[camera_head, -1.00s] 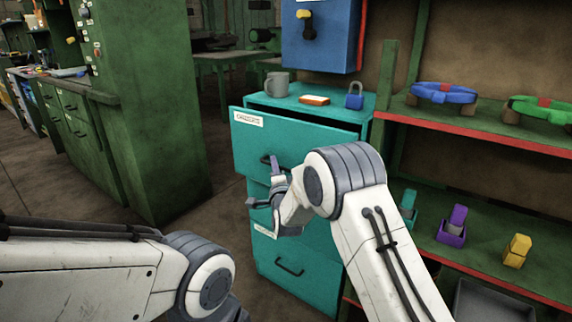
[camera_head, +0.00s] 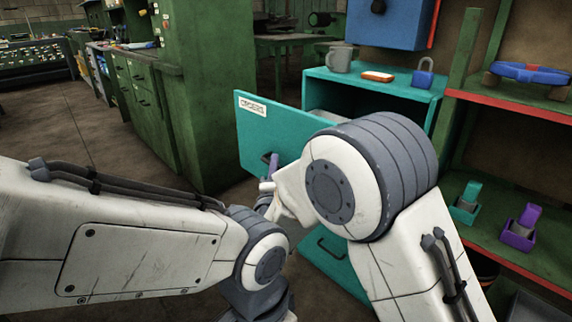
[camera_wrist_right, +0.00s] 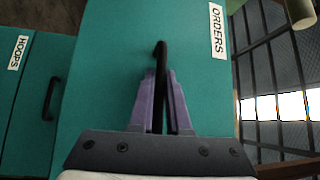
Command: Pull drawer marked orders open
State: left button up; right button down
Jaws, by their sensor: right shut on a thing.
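The teal drawer marked ORDERS (camera_head: 300,128) is the top one of the teal cabinet (camera_head: 400,92). It stands pulled well out, with part of its inside showing behind the front. Its label (camera_wrist_right: 217,30) reads clearly in the right wrist view. My right gripper (camera_head: 273,165) is at the drawer front. In the right wrist view its purple fingers (camera_wrist_right: 160,88) are shut on the black bar handle (camera_wrist_right: 161,58). My right arm hides part of the drawer and cabinet. My left arm reaches in from the left, but its gripper is out of view.
A lower drawer marked HOOPS (camera_wrist_right: 18,52) is shut. A grey mug (camera_head: 339,60), an orange item (camera_head: 377,77) and a blue padlock (camera_head: 422,74) sit on the cabinet top. Green shelves (camera_head: 530,105) stand right. Open floor (camera_head: 95,140) lies left.

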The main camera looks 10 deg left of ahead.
jog(key=shift+s+a, duration=0.15)
jog(key=shift+s, duration=0.05)
jog(key=c, duration=0.9)
grip_release()
